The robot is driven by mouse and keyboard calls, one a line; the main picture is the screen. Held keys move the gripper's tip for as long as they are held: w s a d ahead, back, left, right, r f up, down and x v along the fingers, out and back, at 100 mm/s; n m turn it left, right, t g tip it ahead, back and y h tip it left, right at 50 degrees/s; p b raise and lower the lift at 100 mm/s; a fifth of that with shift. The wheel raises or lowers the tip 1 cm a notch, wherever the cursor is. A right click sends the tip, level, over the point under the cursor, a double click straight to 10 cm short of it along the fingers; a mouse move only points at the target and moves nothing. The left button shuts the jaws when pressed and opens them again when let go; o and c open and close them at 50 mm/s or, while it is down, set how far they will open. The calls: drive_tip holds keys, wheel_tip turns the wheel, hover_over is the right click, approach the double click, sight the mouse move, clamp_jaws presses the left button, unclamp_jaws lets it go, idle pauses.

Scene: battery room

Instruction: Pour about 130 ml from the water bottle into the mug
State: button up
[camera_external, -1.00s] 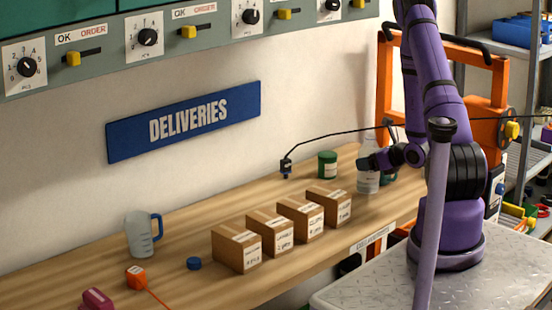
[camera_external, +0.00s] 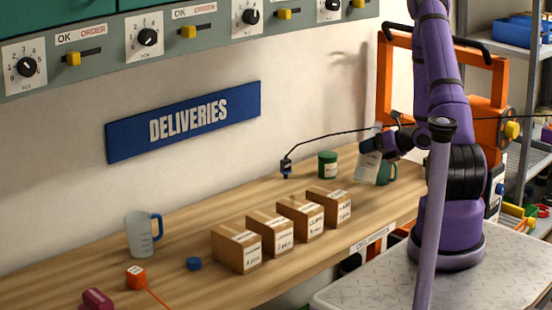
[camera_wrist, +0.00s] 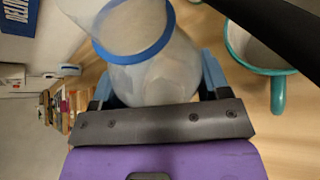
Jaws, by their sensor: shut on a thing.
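My gripper (camera_external: 380,141) is shut on the translucent water bottle (camera_external: 367,167). In the external view the bottle is tilted and appears held above the bench, close beside the teal mug (camera_external: 388,173). In the wrist view my gripper (camera_wrist: 157,85) has blue fingers on both sides of the bottle (camera_wrist: 160,76), whose blue-ringed neck points away. The mug (camera_wrist: 277,95) is upright at the right, apart from the bottle there. Its opening shows partly; a dark arm-like bar cuts across it. I cannot tell the water level or see any stream.
Several cardboard boxes (camera_external: 236,248) stand in a row on the wooden bench (camera_external: 185,235). A green jar (camera_external: 327,164) stands behind, near a dark device on a cable (camera_external: 286,167). A measuring jug (camera_external: 139,234) and a blue cap (camera_external: 194,263) are farther left. An orange frame (camera_external: 487,58) stands behind my arm.

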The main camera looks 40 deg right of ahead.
sight(370, 162)
drive_tip(key=shift+d+r, duration=0.15)
drive_tip(key=shift+r, duration=0.05)
drive_tip(key=shift+f+m+y, duration=0.25)
drive_tip(key=shift+m+y, duration=0.25)
drive_tip(key=shift+m, duration=0.1)
drive_tip(key=f, duration=0.2)
drive_tip(key=a+f+m+y, duration=0.1)
drive_tip(key=shift+s+f, duration=0.1)
drive_tip(key=shift+f, duration=0.3)
drive_tip(key=shift+s+a+r+m+g+y, duration=0.1)
drive_tip(key=shift+a+r+m+g+y, duration=0.1)
drive_tip(key=shift+r+m, duration=0.15)
drive_tip(key=shift+a+r+m+g+y, duration=0.1)
drive_tip(key=shift+r+m+y, duration=0.1)
drive_tip(key=shift+r+m, duration=0.15)
drive_tip(key=shift+f+m+y, duration=0.15)
drive_tip(key=shift+m+y, duration=0.45)
drive_tip(key=shift+d+r+m+y, duration=0.35)
drive_tip(key=shift+r+m, duration=0.15)
drive_tip(key=shift+r, duration=0.3)
drive_tip(key=shift+r+m+y, duration=0.55)
drive_tip(key=shift+m, duration=0.05)
drive_tip(key=shift+d+r, duration=0.15)
drive_tip(key=shift+r, duration=0.3)
